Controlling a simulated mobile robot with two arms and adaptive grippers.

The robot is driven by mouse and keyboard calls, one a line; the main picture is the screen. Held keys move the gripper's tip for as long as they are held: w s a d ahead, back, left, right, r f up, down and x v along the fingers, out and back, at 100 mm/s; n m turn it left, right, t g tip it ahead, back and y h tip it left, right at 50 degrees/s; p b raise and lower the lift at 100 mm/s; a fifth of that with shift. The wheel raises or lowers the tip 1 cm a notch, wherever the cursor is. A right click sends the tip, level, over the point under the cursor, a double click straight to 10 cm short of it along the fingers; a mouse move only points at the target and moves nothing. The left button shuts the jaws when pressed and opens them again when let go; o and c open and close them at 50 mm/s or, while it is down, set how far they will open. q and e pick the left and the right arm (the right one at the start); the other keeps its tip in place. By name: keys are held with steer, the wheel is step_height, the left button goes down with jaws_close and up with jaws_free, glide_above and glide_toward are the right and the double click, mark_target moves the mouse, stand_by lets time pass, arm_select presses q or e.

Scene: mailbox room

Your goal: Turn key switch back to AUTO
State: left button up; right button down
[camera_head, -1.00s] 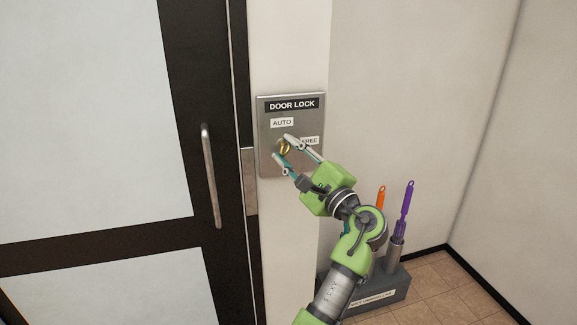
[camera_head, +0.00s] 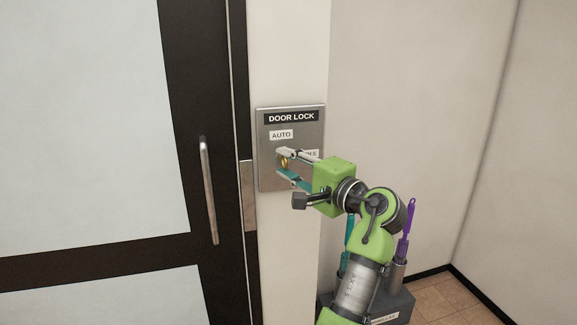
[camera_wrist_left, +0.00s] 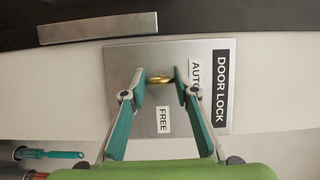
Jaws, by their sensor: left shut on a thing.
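The DOOR LOCK plate (camera_head: 268,177) is a silver panel on the white wall post, with an AUTO label (camera_head: 281,135) at upper left and a FREE label (camera_head: 312,153) at right, partly covered by my gripper. A small brass key (camera_head: 284,162) sits in the switch below AUTO. My left gripper (camera_head: 283,166) is at the plate with its fingers on either side of the key, shut on it. In the left wrist view the brass key (camera_wrist_left: 159,81) shows between the two fingertips (camera_wrist_left: 160,84). The right gripper is not in view.
A glass door with a dark frame and a metal handle (camera_head: 208,190) stands left of the plate. A grey holder (camera_head: 400,306) with a purple-handled tool (camera_head: 407,225) and a teal-handled one stands on the floor at lower right, behind my arm.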

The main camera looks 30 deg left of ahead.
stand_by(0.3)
arm_select(q)
steer(key=o, duration=1.1)
steer(key=shift+r, duration=0.1)
